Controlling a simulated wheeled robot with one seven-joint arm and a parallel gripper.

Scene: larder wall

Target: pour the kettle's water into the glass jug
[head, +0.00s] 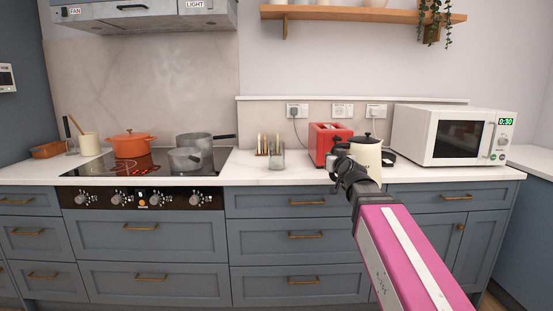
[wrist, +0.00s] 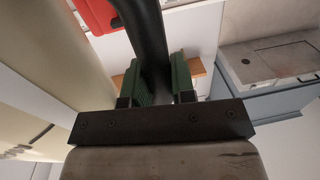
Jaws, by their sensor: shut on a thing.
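The kettle (head: 368,157) is cream with a black lid and stands out at the right of the counter in the head view. Its cream body (wrist: 60,60) fills the left of the wrist view. My gripper (head: 341,164) is at the kettle's left side, and in the wrist view its green-padded fingers (wrist: 160,82) are shut on the black kettle handle (wrist: 152,40). The kettle looks upright; whether its base touches the counter is hidden by my arm. The glass jug (head: 277,161) stands upright on the counter, left of the kettle and apart from it. The water is not visible.
A red toaster (head: 323,141) stands just behind and left of the kettle. A toast rack (head: 263,145) is by the jug. A white microwave (head: 455,135) is to the right. Grey pans (head: 190,158) and an orange pot (head: 130,145) sit on the hob at left.

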